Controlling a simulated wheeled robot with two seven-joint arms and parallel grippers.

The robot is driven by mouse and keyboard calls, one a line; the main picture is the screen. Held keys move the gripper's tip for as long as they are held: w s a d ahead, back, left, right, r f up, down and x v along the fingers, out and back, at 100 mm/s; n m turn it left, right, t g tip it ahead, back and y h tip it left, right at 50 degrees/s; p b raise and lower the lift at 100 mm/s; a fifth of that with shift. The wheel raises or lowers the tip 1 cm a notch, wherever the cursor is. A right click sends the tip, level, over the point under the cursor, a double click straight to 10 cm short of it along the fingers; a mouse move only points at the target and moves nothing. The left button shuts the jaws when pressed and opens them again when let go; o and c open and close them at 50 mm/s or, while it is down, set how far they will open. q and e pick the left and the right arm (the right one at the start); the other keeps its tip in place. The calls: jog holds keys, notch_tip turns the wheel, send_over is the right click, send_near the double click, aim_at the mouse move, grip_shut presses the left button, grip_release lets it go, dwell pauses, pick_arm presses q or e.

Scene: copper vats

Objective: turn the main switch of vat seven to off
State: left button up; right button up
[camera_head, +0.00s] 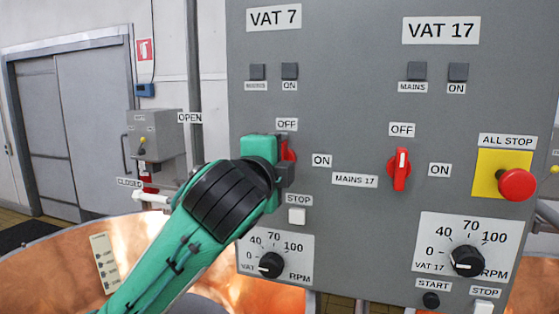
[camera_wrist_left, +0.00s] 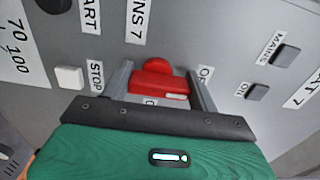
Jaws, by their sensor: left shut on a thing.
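The grey panel has a VAT 7 column on its left, with a red rotary main switch (camera_head: 291,149) between OFF above and ON to the right. My left gripper (camera_head: 285,163) is at this switch and covers most of it. In the left wrist view the panel appears turned, with OFF to the right. There the red switch (camera_wrist_left: 157,87) sits between the two fingers of my left gripper (camera_wrist_left: 160,78), which is shut on it. The switch's white mark lies at the end towards OFF. The ON label is mostly hidden by the gripper. My right gripper is not in view.
The VAT 17 switch (camera_head: 400,170) stands to the right, its white mark up at OFF. A red ALL STOP button (camera_head: 516,185) is further right. A STOP button (camera_head: 297,216) and RPM knob (camera_head: 270,265) sit close below my gripper. Copper vats (camera_head: 60,270) lie below.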

pick_arm(q)
jog(key=o, duration=1)
jog(key=shift+a, duration=0.1)
jog(key=shift+s, duration=0.25)
jog(key=b+v, duration=0.5)
jog(key=v, duration=0.8)
jog(key=shift+s+a+b, duration=0.1)
jog(key=shift+b, duration=0.2)
